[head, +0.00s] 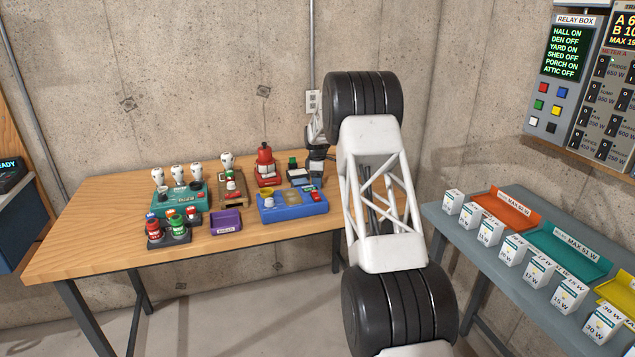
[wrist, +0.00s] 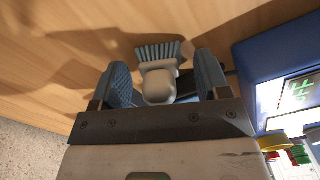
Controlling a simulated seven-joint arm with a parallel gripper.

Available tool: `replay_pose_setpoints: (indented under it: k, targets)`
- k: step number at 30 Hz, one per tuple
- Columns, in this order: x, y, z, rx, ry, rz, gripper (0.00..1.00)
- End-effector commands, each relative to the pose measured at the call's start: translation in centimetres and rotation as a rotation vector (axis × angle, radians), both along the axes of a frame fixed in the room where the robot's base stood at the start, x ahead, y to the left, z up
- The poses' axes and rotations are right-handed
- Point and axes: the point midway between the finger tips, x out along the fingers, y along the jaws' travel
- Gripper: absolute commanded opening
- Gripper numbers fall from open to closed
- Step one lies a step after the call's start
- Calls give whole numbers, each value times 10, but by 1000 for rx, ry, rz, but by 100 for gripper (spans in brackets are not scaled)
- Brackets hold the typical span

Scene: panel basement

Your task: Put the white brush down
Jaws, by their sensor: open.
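The white brush (wrist: 158,84) shows in the wrist view, with a pale rounded body and blue-grey bristles pointing away from me over the wood table. My gripper (wrist: 163,72) is open, one blue-grey finger on each side of the brush, with visible gaps between. The brush looks to be at the tabletop, but I cannot tell whether it touches. In the head view my gripper (head: 318,152) is at the right rear of the wood table (head: 110,245), partly behind my arm. I cannot make out the brush there.
The table's left and front are clear.

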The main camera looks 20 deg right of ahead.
Motion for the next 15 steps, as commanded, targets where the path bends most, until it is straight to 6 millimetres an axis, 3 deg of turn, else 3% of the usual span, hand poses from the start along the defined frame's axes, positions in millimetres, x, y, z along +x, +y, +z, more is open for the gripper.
replay_pose_setpoints:
  k: [15]
  targets:
    - [1,0,75,0,-3,0,69]
